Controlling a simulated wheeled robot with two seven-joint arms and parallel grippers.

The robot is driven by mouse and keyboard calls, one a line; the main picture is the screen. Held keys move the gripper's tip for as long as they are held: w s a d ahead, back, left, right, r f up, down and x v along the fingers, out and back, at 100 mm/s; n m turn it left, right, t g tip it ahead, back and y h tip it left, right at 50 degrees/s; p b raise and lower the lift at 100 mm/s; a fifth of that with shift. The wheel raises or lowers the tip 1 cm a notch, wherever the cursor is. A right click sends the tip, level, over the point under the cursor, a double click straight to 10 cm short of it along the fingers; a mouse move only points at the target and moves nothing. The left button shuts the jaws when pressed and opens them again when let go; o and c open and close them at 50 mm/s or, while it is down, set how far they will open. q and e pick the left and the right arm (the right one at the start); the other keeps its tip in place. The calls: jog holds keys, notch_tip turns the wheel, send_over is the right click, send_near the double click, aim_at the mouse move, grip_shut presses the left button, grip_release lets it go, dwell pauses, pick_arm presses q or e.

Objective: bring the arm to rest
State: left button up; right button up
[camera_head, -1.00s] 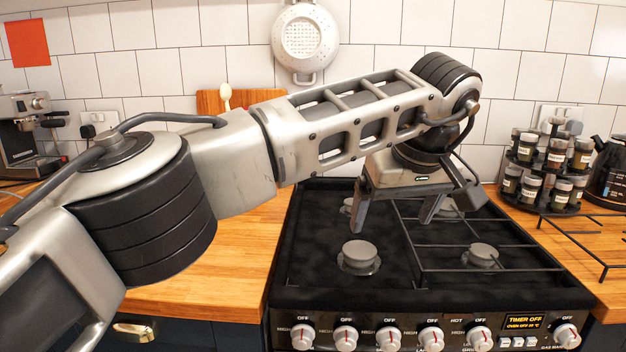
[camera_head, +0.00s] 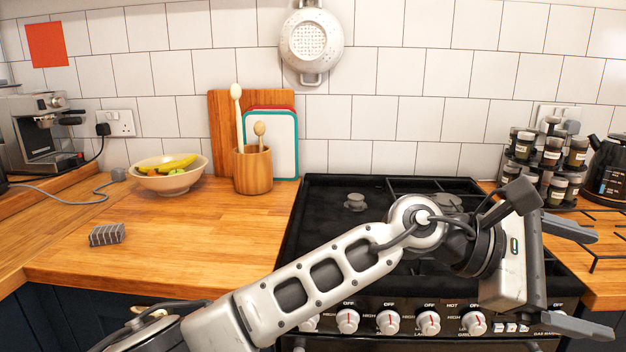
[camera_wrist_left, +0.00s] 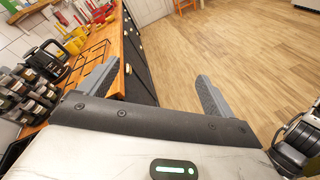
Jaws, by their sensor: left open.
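My left arm comes in from the bottom left in the head view and stretches across the front of the cooker. My left gripper (camera_head: 578,278) is open and empty, its two fingers pointing right, in front of the cooker's right side. In the left wrist view the two fingers (camera_wrist_left: 160,92) stand well apart with nothing between them. One finger shows against the worktop edge, the other against the wooden floor. My right gripper is in neither view.
The black cooker (camera_head: 325,205) has several knobs along its front. A spice rack (camera_head: 548,165) and black kettle (camera_head: 608,170) stand at right. A fruit bowl (camera_head: 170,182), wooden utensil pot (camera_head: 252,170) and grey striped block (camera_head: 107,234) are on the left worktop.

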pick_arm(q)
jog(key=w+a+r+n+t+h, duration=0.35)
jog(key=a+n+t, duration=0.35)
jog(key=n, duration=0.5)
jog(key=w+a+r+n+t+h, duration=0.25)
jog(key=w+a+n+t, duration=0.25)
jog(key=n+t, duration=0.45)
jog(key=w+a+f+n+t+y, duration=0.4)
jog(key=a+n+y, duration=0.3)
jog(key=n, duration=0.4)
jog(key=w+a+f+n+t+y, duration=0.2)
jog(key=a+f+n+t+y, duration=0.1)
jog(key=a+f+n+y, duration=0.65)
jog(key=s+a+f+n+g+y, duration=0.2)
jog(key=s+a+f+n+g, duration=0.2)
jog(key=a+f+n, duration=0.3)
jog(key=s+a+f+n+g+y, duration=0.2)
jog(key=s+a+f+n+g, duration=0.15)
jog(key=a+f+n, duration=0.4)
jog(key=s+a+f+n+g, duration=0.3)
jog(key=s+f+g, duration=0.15)
jog(key=s, duration=0.65)
jog(key=s+a+f+n+g, duration=0.2)
jog(key=s+a+f+g, duration=0.15)
jog(key=s+f, duration=0.45)
jog(key=w+d+f+t+h, duration=0.2)
jog(key=w+d+t, duration=0.2)
jog(key=d+t, duration=0.2)
jog(key=shift+w+d+h, duration=0.25)
jog(key=shift+d+h, duration=0.1)
